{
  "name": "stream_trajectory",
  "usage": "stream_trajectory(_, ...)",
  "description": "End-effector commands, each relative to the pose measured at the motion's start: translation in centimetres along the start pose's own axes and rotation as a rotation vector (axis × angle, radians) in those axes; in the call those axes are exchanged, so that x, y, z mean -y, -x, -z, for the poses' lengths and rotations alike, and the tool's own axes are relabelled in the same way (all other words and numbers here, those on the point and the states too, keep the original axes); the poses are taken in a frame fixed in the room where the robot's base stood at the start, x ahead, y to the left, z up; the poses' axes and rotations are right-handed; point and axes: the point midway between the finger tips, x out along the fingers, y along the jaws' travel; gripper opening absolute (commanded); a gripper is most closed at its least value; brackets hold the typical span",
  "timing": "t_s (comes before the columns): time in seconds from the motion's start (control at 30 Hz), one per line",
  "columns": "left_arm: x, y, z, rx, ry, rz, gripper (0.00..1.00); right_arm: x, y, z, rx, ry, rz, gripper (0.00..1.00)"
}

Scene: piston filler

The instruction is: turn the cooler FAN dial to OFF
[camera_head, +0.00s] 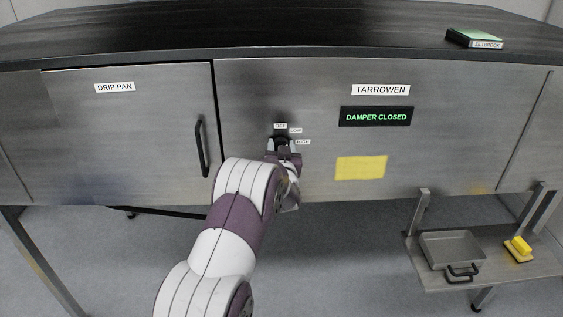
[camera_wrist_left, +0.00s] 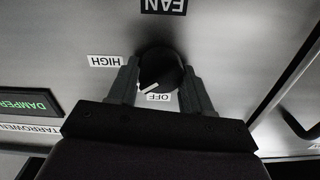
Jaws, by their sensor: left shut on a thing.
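The black round FAN dial (camera_wrist_left: 162,68) is on the metal front panel, with its labels upside down in the left wrist view. There FAN shows above it, HIGH (camera_wrist_left: 105,61) to its left and OFF (camera_wrist_left: 158,97) just below it. Its white pointer slants to the lower left, between HIGH and OFF. My left gripper (camera_wrist_left: 160,82) is shut on the dial, one finger on each side. In the head view the dial (camera_head: 281,138) is partly hidden behind my left gripper (camera_head: 283,148). My right gripper is out of view.
A DRIP PAN door (camera_head: 130,130) with a black vertical handle (camera_head: 200,147) is left of the dial. A lit DAMPER CLOSED display (camera_head: 376,117) and a yellow note (camera_head: 361,168) are to the right. A low shelf (camera_head: 500,278) holds a metal tray and a yellow item.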

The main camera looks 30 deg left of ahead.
Motion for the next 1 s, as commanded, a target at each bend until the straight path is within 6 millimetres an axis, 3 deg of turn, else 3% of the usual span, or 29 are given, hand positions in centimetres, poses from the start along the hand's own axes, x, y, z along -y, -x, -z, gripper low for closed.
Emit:
stream_trajectory(0.03,-0.1,0.1,-1.3,0.006,0.041,-0.001,0.19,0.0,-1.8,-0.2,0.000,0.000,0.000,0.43)
stream_trajectory(0.5,0.0,0.1,-1.3,0.007,0.486,0.000,0.19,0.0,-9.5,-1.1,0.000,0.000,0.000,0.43)
stream_trajectory(1.0,0.1,0.0,-1.0,0.012,0.840,0.001,0.19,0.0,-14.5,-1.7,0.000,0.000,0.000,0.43)
